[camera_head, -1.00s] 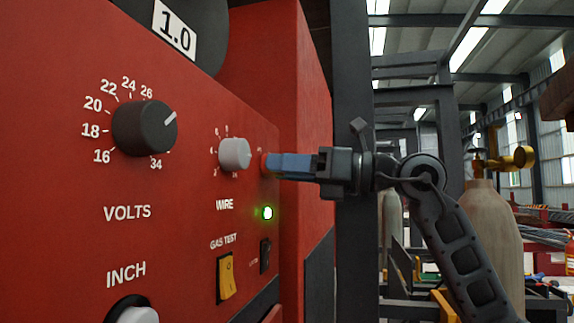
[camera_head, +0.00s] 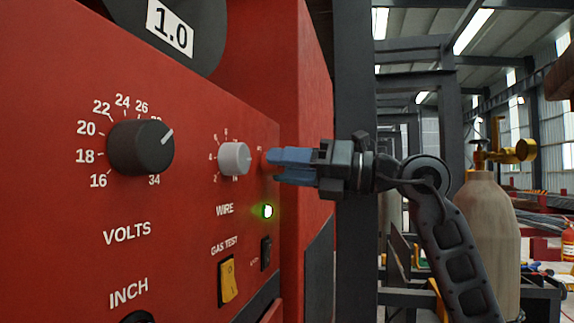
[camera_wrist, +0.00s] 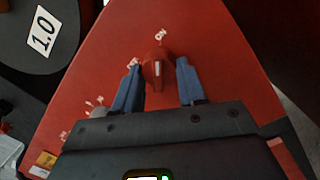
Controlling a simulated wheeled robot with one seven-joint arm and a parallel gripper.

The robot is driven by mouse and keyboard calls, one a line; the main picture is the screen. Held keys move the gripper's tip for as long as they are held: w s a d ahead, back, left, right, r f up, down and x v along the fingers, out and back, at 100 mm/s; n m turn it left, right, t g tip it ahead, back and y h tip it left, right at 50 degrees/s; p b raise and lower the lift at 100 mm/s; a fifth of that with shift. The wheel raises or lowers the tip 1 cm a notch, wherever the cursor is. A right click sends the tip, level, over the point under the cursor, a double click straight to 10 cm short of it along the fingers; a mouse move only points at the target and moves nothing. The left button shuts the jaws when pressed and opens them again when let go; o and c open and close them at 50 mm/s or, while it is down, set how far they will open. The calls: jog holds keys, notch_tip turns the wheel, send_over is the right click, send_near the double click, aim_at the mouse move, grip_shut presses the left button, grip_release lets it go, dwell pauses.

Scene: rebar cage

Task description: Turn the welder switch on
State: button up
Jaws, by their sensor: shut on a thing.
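The welder switch is a red rotary knob (camera_wrist: 157,68) on the sloping red welder panel (camera_wrist: 90,80). In the wrist view its white pointer line points up toward the "ON" label. My gripper (camera_wrist: 154,85) has its blue fingers on either side of the knob and is shut on it. In the head view my gripper (camera_head: 272,160) reaches in from the right to the panel's right edge. Its fingers hide most of the switch there; only a bit of red shows at the tips. A green light (camera_head: 267,211) glows below the switch.
A black volts knob (camera_head: 140,147), a white wire knob (camera_head: 234,158) and a yellow gas test rocker (camera_head: 228,281) sit left of my gripper. A small black rocker (camera_head: 265,254) is below the light. A gas cylinder (camera_head: 487,235) stands at the right.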

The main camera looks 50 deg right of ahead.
jog(key=o, duration=1.1)
jog(key=shift+c, duration=0.2)
jog(key=b+v, duration=0.1)
jog(key=v, duration=0.6)
jog(key=shift+s+d+b, duration=0.15)
jog(key=shift+s+b, duration=0.2)
jog(key=shift+s, duration=0.05)
